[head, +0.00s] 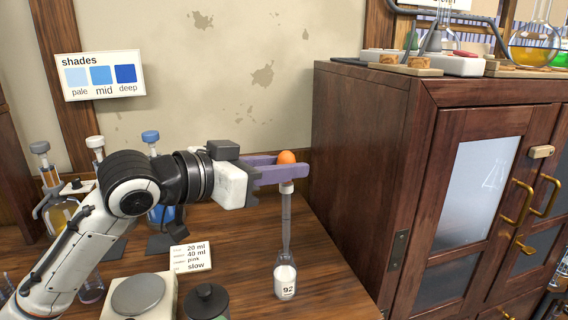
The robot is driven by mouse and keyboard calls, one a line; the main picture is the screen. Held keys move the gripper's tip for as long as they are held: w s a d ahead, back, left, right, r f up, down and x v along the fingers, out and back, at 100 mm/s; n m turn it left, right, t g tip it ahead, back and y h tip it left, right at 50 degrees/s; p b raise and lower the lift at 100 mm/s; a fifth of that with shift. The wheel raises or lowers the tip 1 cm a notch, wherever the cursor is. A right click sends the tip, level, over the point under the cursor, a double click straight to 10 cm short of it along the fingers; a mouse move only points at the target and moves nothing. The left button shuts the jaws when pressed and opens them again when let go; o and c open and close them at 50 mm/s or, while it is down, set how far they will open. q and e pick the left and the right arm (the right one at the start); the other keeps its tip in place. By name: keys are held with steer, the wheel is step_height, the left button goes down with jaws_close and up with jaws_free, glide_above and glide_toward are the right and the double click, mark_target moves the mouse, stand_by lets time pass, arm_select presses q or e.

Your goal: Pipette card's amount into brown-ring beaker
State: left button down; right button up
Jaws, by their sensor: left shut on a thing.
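My left gripper (280,172) comes in from the left and is shut on a pipette (287,220). The pipette has an orange bulb (287,157) above the purple fingers, and its clear tube hangs upright below them. Its lower end is at a small glass vessel labelled 92 (285,287); I cannot tell whether the tip is inside it or in front of it. A card (190,257) on the bench reads 20 ml, 40 ml, pink and slow. I can make out no brown-ring beaker. My right gripper is out of view.
A balance (138,295) and a dark-lidded jar (207,302) stand at the front. Bottles with dispensers stand at the left back. A shades chart (103,75) hangs on the wall. A wooden cabinet (365,150) blocks the right. Bare bench (325,285) lies right of the vessel.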

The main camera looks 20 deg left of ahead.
mark_target(283, 201)
arm_select(q)
step_height(283, 201, down, 4)
steer(key=shift+b, duration=1)
steer(key=shift+f+b, duration=0.45)
steer(key=shift+f, duration=0.35)
steer(key=shift+f+b, duration=0.35)
steer(key=shift+f, duration=0.25)
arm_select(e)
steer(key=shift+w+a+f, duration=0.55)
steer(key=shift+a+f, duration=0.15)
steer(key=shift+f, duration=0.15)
arm_select(q)
steer(key=c, duration=2.2)
jaws_free()
steer(key=shift+o, duration=0.2)
steer(key=shift+r, duration=0.1)
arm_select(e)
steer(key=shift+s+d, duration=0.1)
